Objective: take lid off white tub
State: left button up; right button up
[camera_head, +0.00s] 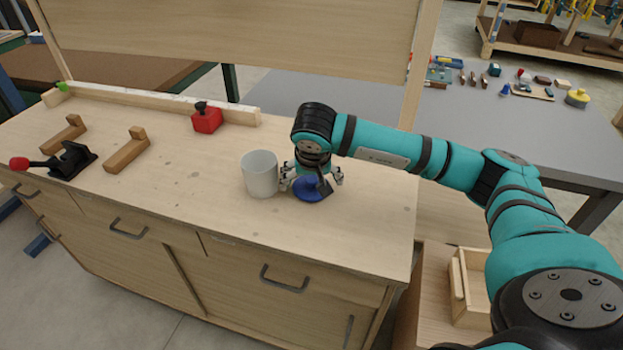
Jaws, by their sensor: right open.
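The white tub (260,175) stands upright on the wooden workbench, left of my right gripper, with no blue lid on top of it. A round blue lid (308,191) lies flat on the bench just right of the tub. My right gripper (312,184) points down over the lid, open, with its fingers spread to either side. The gripper partly covers the lid, and its left finger is very close to the tub; I cannot tell if they touch. My left gripper is not in view.
The workbench (355,222) is clear in front and to the right. A red block with a black knob (206,118) stands by the back rail (150,100). Wooden pieces (126,150) and a red-handled clamp (65,160) are at left. A grey table (455,118) with small items stands behind.

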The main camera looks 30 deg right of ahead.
jog(key=v, duration=1.1)
jog(key=shift+r, duration=0.35)
jog(key=shift+s+a+f, duration=0.1)
jog(key=shift+s, duration=0.05)
dwell(0.3)
